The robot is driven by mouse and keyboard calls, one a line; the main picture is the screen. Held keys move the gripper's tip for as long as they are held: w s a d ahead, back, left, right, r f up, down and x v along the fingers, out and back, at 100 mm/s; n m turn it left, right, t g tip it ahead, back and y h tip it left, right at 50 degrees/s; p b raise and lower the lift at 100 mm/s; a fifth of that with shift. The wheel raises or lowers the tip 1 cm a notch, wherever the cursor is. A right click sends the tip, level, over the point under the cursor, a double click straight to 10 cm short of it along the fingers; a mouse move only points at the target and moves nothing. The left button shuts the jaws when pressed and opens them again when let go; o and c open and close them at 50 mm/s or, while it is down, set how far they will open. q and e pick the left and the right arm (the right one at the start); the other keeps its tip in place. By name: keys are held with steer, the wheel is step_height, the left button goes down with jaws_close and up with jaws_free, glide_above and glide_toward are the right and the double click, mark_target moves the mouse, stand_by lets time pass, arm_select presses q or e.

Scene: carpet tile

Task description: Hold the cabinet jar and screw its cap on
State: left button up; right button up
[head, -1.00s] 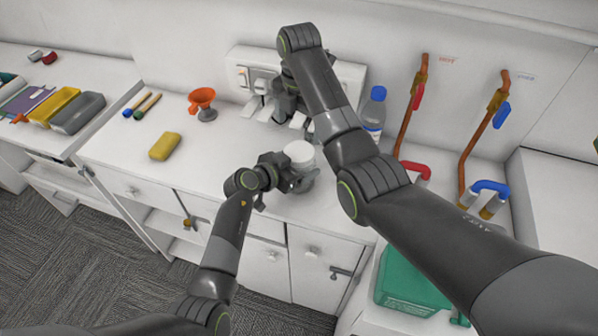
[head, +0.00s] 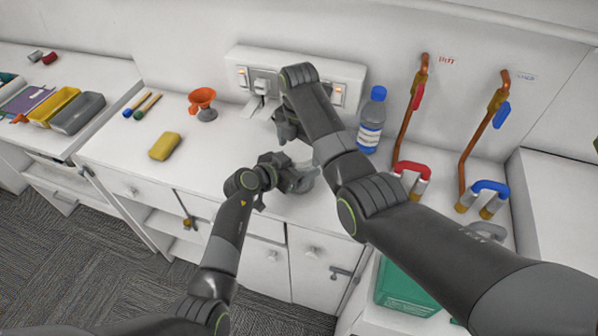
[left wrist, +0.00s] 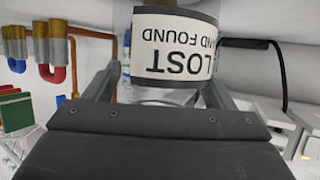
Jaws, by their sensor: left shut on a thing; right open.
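The clear jar (head: 306,178) stands near the counter's front edge, partly hidden by my grippers and right arm. My left gripper (head: 297,180) is shut on it from the left side. In the left wrist view the jar's white label (left wrist: 178,48) reads "LOST AND FOUND" upside down, between my fingers. My right gripper (head: 288,127) is open, behind and slightly left of the jar, with its fingertips largely hidden by its own arm. I cannot make out the cap in either view now.
A wall panel (head: 345,75) with lit switches is behind the right gripper. A bottle (head: 372,122) and copper pipes (head: 413,110) stand right of it. The counter between sponge and jar is clear.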

steer(key=c, duration=1)
steer(key=shift+c, duration=0.2)
steer(key=m, duration=0.9)
steer(key=shift+m, duration=0.3)
steer(key=o, duration=1.1)
steer(key=shift+c, duration=0.2)
steer(key=shift+s, duration=0.1)
